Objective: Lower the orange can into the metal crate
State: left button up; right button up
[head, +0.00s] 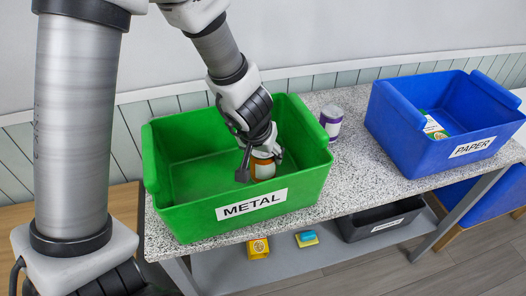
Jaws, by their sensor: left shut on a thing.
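The metal crate (185,221) is a green open bin with a white METAL label, on the speckled counter. My left gripper (260,160) points down inside the crate's opening, towards its right side. It is shut on the orange can (263,168), which has a pale band and looks roughly upright. The can is below the level of the crate's back rim. The gripper hides the top of the can, and I cannot tell whether its base touches the crate floor. My right gripper is not in view.
A purple and white can (331,122) stands on the counter (354,172) just right of the crate. A blue PAPER bin (408,143) with a carton (433,126) inside stands further right. A dark bin (374,222), a yellow box (258,248) and a teal-yellow item (306,238) are on the lower shelf.

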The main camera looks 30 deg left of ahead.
pick_arm(q)
jog(key=shift+f, duration=0.2)
jog(key=o, duration=1.2)
jog(key=shift+v, duration=3.8)
